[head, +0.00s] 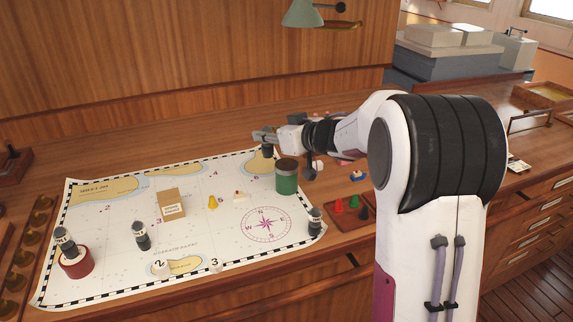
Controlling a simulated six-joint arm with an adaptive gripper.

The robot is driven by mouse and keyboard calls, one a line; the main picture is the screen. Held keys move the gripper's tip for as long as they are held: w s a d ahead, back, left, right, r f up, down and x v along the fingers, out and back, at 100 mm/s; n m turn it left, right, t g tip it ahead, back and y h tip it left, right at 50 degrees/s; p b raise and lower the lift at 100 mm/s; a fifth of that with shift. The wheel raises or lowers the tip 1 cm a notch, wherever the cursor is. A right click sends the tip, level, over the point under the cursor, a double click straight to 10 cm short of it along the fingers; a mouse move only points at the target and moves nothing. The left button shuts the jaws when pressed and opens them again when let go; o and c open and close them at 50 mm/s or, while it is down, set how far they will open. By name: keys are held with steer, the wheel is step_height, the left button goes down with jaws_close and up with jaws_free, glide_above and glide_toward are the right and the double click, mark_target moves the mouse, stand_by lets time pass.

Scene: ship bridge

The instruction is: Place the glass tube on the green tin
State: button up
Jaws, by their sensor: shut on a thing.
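The green tin (287,180) stands upright on the right part of the chart, with a greyish-brown top and nothing on it. My gripper (263,138) is above the far edge of the chart, behind and left of the tin. It is shut on a small dark object (266,152), which hangs below the fingers. The object is too small to tell whether it is the glass tube. No clear glass tube can be made out elsewhere.
The chart (110,270) carries a cardboard box (171,203), a yellow pawn (213,202) and dark labelled cylinders (141,236), (315,222). Another dark cylinder (66,243) is at a red tin (77,264). A tray of coloured pawns (351,217) lies right of the chart.

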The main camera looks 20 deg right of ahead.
steer(key=w+d+r+m+h, duration=0.2)
steer(key=d+r, duration=0.2)
steer(key=d, duration=0.2)
steer(key=shift+w+d+r+t, duration=0.2)
steer(key=shift+w+d+t, duration=0.05)
steer(key=shift+w+t, duration=0.15)
steer(key=shift+f, duration=0.1)
glide_above(287, 164)
step_height(287, 164, down, 6)
stand_by(0.4)
steer(key=shift+f, duration=0.2)
steer(key=shift+f, duration=1.75)
steer(key=shift+f, duration=0.15)
steer(key=o, duration=1.1)
steer(key=shift+r, duration=0.2)
